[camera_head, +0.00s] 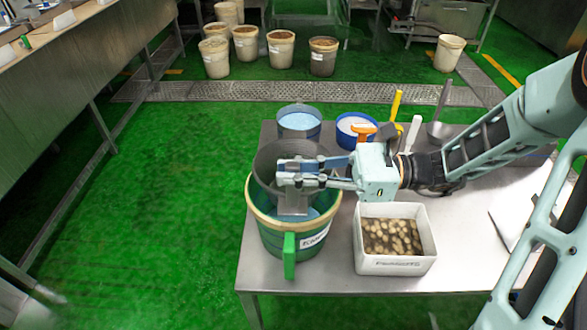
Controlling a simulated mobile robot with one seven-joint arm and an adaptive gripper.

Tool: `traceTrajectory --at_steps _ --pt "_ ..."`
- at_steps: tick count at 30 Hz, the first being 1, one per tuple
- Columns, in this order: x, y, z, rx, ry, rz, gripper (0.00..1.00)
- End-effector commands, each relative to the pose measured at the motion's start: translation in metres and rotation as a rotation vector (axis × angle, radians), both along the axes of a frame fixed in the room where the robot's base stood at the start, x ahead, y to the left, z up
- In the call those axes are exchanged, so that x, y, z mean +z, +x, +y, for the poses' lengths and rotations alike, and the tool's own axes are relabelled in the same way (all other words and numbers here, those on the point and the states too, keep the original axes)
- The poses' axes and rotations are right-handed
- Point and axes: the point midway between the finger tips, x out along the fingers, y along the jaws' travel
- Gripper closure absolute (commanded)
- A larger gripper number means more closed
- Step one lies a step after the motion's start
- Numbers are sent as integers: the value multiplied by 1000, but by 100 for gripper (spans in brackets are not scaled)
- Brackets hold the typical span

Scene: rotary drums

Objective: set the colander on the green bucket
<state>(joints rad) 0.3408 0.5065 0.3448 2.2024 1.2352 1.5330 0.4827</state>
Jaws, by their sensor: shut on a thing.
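The green bucket (275,238) stands at the table's left front, with a cream rim, a label and light blue contents. A green upright piece (289,256) shows at its front. The grey colander (266,160) is over the bucket's mouth, towards the back of the rim. My gripper (280,173) reaches in from the right and is shut on the colander, hiding part of it. I cannot tell whether the colander touches the bucket's rim.
A white bin (395,265) of pale roundish pieces stands right of the bucket. Behind are a grey container (299,132), a blue-rimmed tub (346,142) and upright tools, including a yellow handle (396,105).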

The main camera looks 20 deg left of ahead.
Motion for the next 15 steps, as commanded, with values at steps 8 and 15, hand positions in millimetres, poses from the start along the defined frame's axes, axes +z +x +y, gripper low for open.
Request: traceTrajectory --at_steps 8,15 --pt "-7 0 0 0 1 -1 100" --pt "-13 0 0 1 1 -1 100"
